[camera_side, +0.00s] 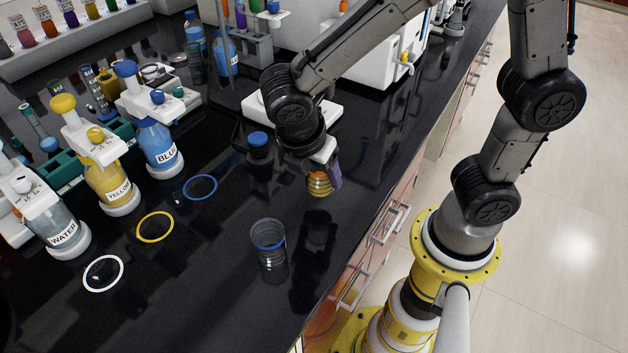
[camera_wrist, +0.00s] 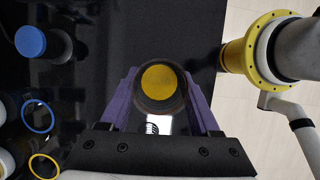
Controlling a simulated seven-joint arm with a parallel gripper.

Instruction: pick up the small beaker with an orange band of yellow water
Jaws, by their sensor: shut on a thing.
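The small beaker (camera_side: 319,184) holds yellow liquid and shows orange-yellow banding in the side view. In the wrist view the beaker (camera_wrist: 159,87) is seen from above, a yellow disc inside a dark round rim. My gripper (camera_side: 322,176) is shut on it, with the purple fingers (camera_wrist: 160,105) on either side of the glass. In the side view the beaker appears held above the black bench, with a dark reflection below it. Its upper part is partly hidden by my gripper. The exact height above the bench is hard to tell.
A blue-rimmed clear beaker (camera_side: 270,250) stands nearer the camera. A blue-capped dark bottle (camera_side: 258,152) stands left of my gripper. Bottles labelled WATER (camera_side: 63,232), YELLOW (camera_side: 110,185) and BLUE (camera_side: 158,148) stand at left, beside coloured rings (camera_side: 155,227). The bench edge lies to the right.

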